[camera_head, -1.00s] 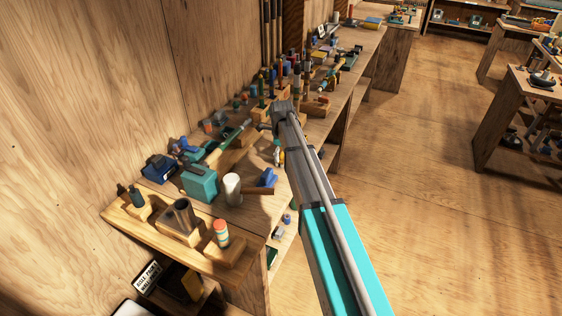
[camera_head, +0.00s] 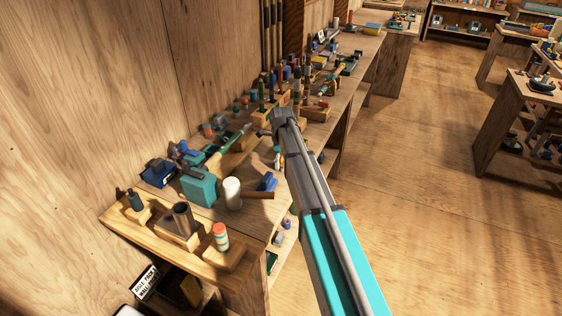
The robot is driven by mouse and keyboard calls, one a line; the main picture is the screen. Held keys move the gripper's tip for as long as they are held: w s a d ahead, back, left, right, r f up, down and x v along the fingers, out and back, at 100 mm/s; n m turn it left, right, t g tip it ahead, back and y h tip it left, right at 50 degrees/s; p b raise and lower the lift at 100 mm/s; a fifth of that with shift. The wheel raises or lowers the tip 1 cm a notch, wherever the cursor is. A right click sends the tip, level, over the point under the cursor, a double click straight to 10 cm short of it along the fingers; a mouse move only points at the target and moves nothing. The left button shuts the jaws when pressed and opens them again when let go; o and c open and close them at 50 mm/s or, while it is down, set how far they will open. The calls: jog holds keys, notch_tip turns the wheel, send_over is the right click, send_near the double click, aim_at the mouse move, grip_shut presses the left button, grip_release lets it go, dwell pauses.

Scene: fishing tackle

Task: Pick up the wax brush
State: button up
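I cannot tell for sure which thing is the wax brush. A small blue piece (camera_head: 267,182) with a brown bar (camera_head: 257,194) beside it lies on the near bench, right of a white cylinder (camera_head: 232,193); it may be a brush, but it is too small to tell. My arm reaches in from the bottom right over the bench edge. Its dark grey end, with my gripper (camera_head: 264,132) small and mostly hidden, is above the bench, farther back than the blue piece. The fingers cannot be made out.
A teal box (camera_head: 199,186) and a wooden rack (camera_head: 178,234) holding small cylinders, one striped (camera_head: 220,236), stand at the bench's near end. Several upright tools and small items crowd the bench behind. A wooden wall bounds the left. The floor (camera_head: 430,210) at right is clear.

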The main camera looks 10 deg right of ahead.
jog(key=c, duration=0.4)
jog(key=shift+r, duration=0.15)
notch_tip(320, 180, up, 2)
jog(key=shift+r+p, duration=0.1)
jog(key=shift+p, duration=1.15)
jog(key=s+d+r+p, duration=0.1)
jog(key=s+r+p, duration=0.2)
jog(key=s, duration=0.1)
jog(key=s+d+r+p, duration=0.1)
jog(key=s+r+p, duration=0.3)
jog(key=s, duration=0.1)
jog(key=s+d+r+p, duration=0.1)
jog(key=s+r+p, duration=0.2)
jog(key=s, duration=0.1)
jog(key=shift+s+r, duration=0.2)
jog(key=shift+s, duration=0.15)
jog(key=o, duration=0.7)
jog(key=shift+c, duration=0.2)
jog(key=c, duration=0.5)
